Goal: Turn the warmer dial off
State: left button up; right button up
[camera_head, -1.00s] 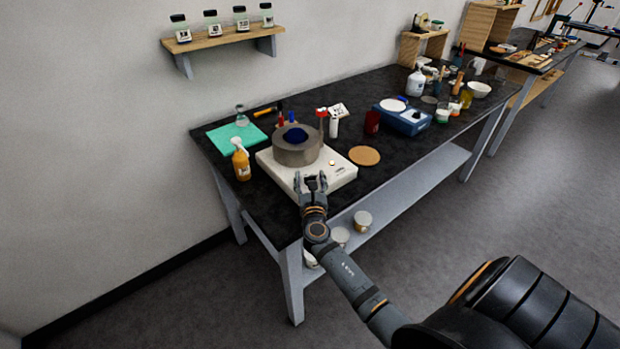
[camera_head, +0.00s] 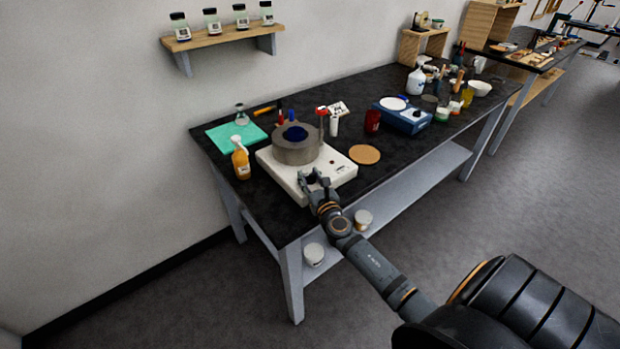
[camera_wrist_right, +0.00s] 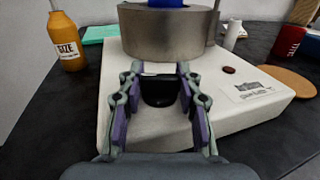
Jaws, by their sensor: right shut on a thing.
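The warmer (camera_head: 334,179) is a white box on the near left part of the black bench, with a round grey metal pot (camera_head: 297,152) on top that has blue inside. In the right wrist view the black dial (camera_wrist_right: 158,92) is on the warmer's front, between the fingers of my right gripper (camera_wrist_right: 158,72). The fingers are shut on the dial and partly hide its sides. A small dark red indicator light (camera_wrist_right: 229,70) is right of it and looks unlit. In the head view my right gripper (camera_head: 314,180) is at the warmer's front edge. My left gripper is not in view.
An orange SIZE bottle (camera_head: 241,162) stands left of the warmer, by a teal mat (camera_head: 236,137). A round cork-coloured disc (camera_head: 364,155) and a dark red cup (camera_head: 372,122) are to the right. A blue device (camera_head: 402,118) stands farther right. Bare bench lies between them.

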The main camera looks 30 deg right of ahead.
jog(key=shift+n+y, duration=0.3)
jog(key=shift+y, duration=0.1)
jog(key=o, duration=1.2)
jog(key=shift+c, duration=0.2)
jog(key=s+a, duration=0.2)
jog(key=s, duration=1)
